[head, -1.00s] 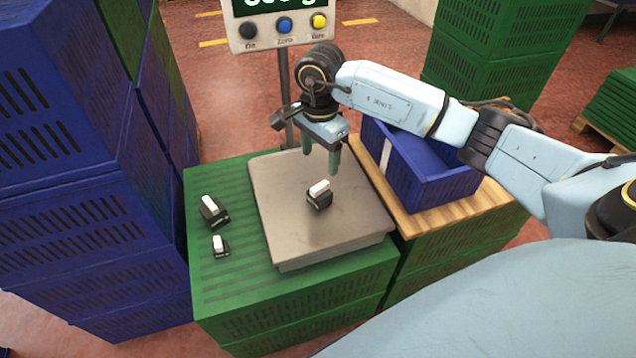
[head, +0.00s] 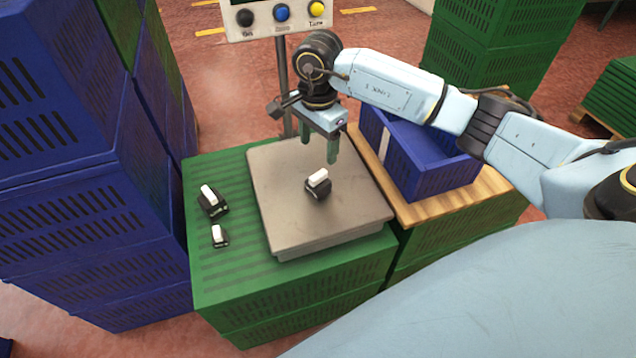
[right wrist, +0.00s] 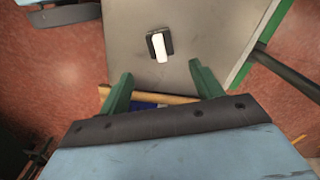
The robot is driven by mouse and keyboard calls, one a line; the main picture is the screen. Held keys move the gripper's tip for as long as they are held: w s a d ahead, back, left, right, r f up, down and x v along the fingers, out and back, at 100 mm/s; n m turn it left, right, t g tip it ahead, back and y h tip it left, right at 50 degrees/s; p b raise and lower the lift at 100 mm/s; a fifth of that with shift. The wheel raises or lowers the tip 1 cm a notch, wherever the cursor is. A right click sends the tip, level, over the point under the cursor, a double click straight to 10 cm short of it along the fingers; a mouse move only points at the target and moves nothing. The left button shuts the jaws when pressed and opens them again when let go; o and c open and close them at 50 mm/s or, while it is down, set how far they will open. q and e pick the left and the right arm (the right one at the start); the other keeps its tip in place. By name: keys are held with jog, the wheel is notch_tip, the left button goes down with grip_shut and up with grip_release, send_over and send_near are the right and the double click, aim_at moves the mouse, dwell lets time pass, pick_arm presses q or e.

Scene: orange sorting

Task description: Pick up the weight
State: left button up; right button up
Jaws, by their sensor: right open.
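A black weight with a white handle (head: 318,185) stands on the grey scale plate (head: 300,226). Two more black weights with white handles, a larger one (head: 212,201) and a smaller one (head: 219,236), stand on the green crate left of the scale. My right gripper (head: 320,160) is open and empty, above the back part of the plate, with its green fingers apart from the weight. In the right wrist view the weight (right wrist: 159,46) lies ahead of the open fingers (right wrist: 160,83), roughly midway between their lines. My left gripper is not in view.
A blue crate (head: 435,175) stands on a wooden board right of the scale. The scale's display panel (head: 277,16) rises on a post behind it. Tall blue crates (head: 60,190) stand at the left. The green crate top (head: 225,275) is clear in front.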

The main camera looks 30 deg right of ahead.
aim_at(318, 174)
jog(key=shift+o, duration=0.4)
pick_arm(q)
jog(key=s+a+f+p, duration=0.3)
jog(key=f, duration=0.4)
pick_arm(e)
notch_tip(318, 174, down, 6)
jog(key=m+b, duration=0.1)
jog(key=m, duration=1.7)
jog(key=shift+d+r+b, duration=0.1)
jog(key=shift+b, duration=0.25)
jog(key=shift+f+b, duration=1)
jog(key=shift+f, duration=2.2)
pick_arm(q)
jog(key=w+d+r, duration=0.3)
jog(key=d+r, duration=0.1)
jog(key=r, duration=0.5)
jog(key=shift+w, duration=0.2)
